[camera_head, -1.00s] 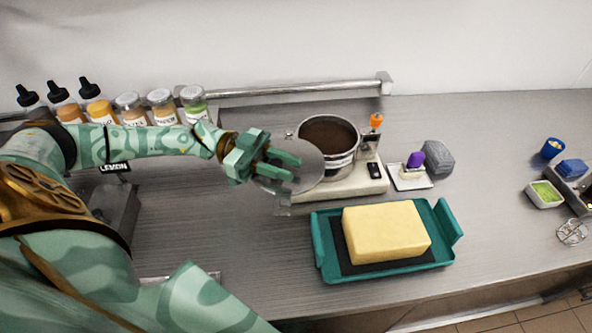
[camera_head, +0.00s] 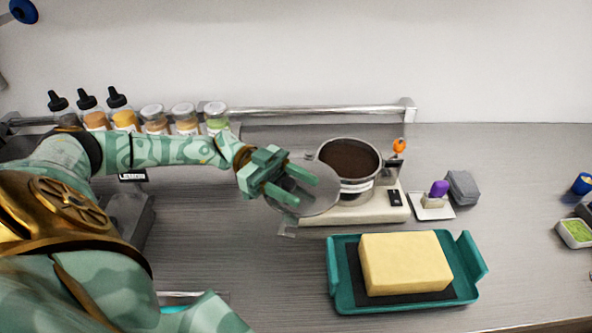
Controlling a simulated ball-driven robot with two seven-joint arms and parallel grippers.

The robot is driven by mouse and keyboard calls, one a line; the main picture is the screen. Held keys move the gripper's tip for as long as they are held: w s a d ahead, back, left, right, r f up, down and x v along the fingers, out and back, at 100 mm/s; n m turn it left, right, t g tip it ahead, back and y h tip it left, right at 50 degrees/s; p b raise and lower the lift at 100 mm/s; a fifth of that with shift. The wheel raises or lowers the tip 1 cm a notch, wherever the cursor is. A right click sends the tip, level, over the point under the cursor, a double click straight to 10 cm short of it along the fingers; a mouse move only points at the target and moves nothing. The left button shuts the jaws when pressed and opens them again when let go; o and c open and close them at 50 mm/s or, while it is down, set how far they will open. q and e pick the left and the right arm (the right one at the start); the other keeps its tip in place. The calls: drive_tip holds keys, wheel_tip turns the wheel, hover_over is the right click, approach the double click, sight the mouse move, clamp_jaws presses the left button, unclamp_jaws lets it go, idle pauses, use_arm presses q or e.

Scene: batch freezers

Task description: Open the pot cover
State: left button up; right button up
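The pot (camera_head: 360,187) is a steel vessel with dark brown contents, standing uncovered on a cream hot plate (camera_head: 375,212). The pot cover (camera_head: 318,207) is a round clear glass disc. It is at the pot's lower left, off its mouth, overlapping the hot plate's left end in the picture. I cannot tell whether it rests on something. My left gripper (camera_head: 306,192) is over the cover, its green fingers parted with a gap between them. The fingers hide the cover's middle, so its knob does not show. My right gripper is not in view.
A teal tray (camera_head: 470,262) with a yellow block (camera_head: 405,263) stands in front of the hot plate. Several jars and bottles (camera_head: 155,120) line the back left. A small dish with a purple-topped item (camera_head: 437,192) and a grey block (camera_head: 463,187) are at right. Counter in front of the cover is clear.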

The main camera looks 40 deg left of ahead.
sight(283, 181)
use_arm(q)
drive_tip(key=a, duration=0.2)
drive_tip(key=a+b, duration=0.1)
drive_tip(key=a, duration=0.4)
drive_tip(key=shift+s+f+b, duration=0.15)
drive_tip(key=shift+s+b, duration=0.15)
drive_tip(key=shift+b, duration=0.05)
drive_tip(key=shift+a, duration=0.25)
